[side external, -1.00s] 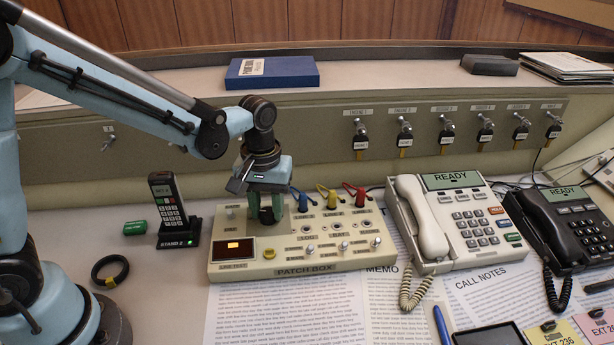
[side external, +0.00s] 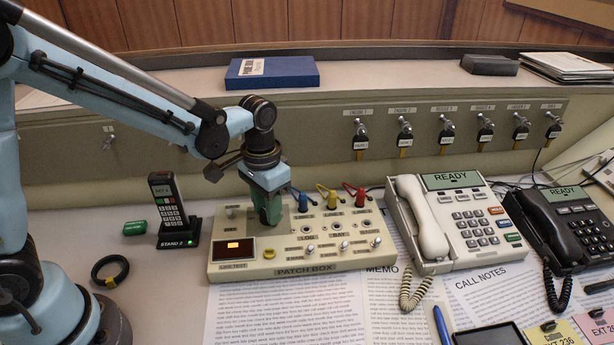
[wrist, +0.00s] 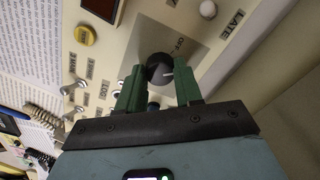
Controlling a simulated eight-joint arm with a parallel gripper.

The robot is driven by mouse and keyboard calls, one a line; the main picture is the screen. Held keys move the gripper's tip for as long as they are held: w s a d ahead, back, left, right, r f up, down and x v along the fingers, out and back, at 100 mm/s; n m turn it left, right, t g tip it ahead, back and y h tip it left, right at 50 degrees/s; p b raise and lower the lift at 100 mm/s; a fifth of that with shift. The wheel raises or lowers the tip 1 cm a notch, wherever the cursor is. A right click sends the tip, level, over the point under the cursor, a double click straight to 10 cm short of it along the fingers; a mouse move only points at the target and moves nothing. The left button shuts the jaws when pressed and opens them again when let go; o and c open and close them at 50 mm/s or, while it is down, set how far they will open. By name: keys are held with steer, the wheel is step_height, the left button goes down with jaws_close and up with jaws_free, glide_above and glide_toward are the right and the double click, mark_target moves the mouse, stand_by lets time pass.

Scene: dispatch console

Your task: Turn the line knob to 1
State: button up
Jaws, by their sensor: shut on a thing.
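The patch box (side external: 225,272) is a cream panel with switches, sockets and a small display, lying on the desk. My gripper (side external: 271,218) points down onto its upper left part, its green fingers hiding the line knob in the side view. In the wrist view, the round black line knob (wrist: 158,62) sits on a grey plate between the two green fingertips. My gripper (wrist: 160,72) is shut on it. A white pointer mark shows on the knob, and the word OFF is printed close by. The figure 1 cannot be made out.
Blue, yellow and red plugs with cables (side external: 332,201) stand just right of my gripper on the box. A cordless handset (side external: 168,205) stands to the left. A cream desk phone (side external: 462,215) stands to the right. Keys (side external: 404,135) hang on the panel behind.

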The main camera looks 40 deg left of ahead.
steer(key=shift+m, duration=0.9)
steer(key=o, duration=1.1)
steer(key=shift+c, duration=0.2)
step_height(320, 180, up, 12)
